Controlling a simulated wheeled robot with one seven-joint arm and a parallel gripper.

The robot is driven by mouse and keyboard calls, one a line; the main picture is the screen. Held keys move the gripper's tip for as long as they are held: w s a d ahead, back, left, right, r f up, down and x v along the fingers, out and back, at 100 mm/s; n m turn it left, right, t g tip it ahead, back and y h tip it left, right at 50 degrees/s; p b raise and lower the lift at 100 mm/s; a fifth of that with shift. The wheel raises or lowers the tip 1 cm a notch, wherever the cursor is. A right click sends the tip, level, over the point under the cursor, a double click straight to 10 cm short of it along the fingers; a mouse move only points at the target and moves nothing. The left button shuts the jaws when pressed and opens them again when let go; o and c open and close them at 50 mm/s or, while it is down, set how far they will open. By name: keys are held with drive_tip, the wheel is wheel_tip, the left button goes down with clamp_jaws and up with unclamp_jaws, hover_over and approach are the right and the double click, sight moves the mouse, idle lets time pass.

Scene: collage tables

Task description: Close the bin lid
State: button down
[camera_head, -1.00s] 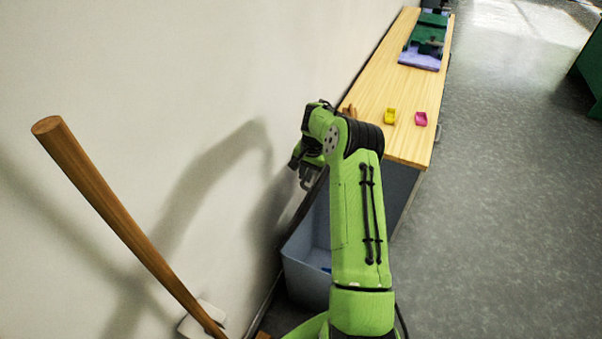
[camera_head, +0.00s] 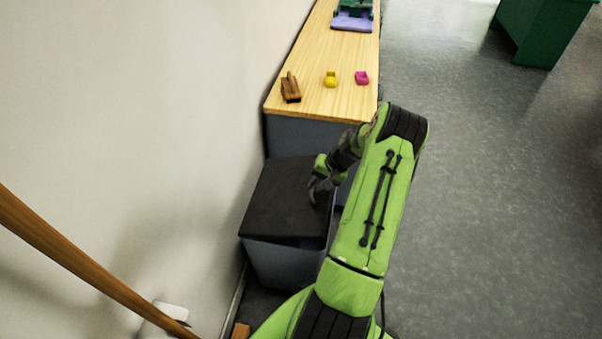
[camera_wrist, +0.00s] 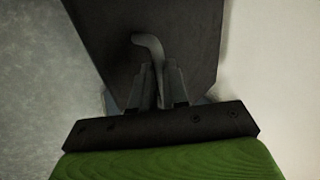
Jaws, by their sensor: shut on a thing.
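The bin (camera_head: 285,263) is a grey-blue box on the floor in front of the wooden table. Its dark lid (camera_head: 285,205) lies over the bin's top in the head view, with a narrow dark gap along the front edge. My gripper (camera_head: 320,190) is at the lid's right side. In the wrist view the lid (camera_wrist: 185,30) fills the upper middle, and a curved grey handle (camera_wrist: 150,45) rises between the fingers. My gripper (camera_wrist: 158,75) is shut on this handle. The handle's lower end is hidden by the fingers.
The wooden table (camera_head: 340,45) stands behind the bin, carrying a brown wooden block (camera_head: 290,88), a yellow item (camera_head: 330,79) and a magenta item (camera_head: 362,77). Grey floor (camera_head: 470,200) is clear at right.

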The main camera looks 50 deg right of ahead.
sight(327, 201)
drive_tip(key=shift+t+y, duration=0.3)
drive_tip(key=shift+t, duration=0.4)
drive_tip(key=s+f, duration=0.1)
drive_tip(key=f, duration=0.1)
drive_tip(key=s+d+f+b, duration=0.1)
drive_tip(key=f, duration=0.2)
drive_tip(key=s+d+f, duration=0.1)
drive_tip(key=f, duration=0.2)
drive_tip(key=shift+s+f, duration=0.2)
drive_tip(key=shift+s, duration=0.05)
drive_tip(key=shift+s+f+b, duration=0.2)
drive_tip(key=shift+f+b, duration=0.05)
drive_tip(key=shift+b, duration=0.05)
drive_tip(key=shift+f, duration=0.6)
drive_tip(key=c, duration=1.2)
unclamp_jaws()
drive_tip(key=shift+o, duration=0.4)
drive_tip(key=p+v, duration=0.4)
drive_tip(key=v, duration=1.2)
drive_tip(key=shift+w+r+p, duration=0.25)
drive_tip(key=shift+w+p, duration=0.15)
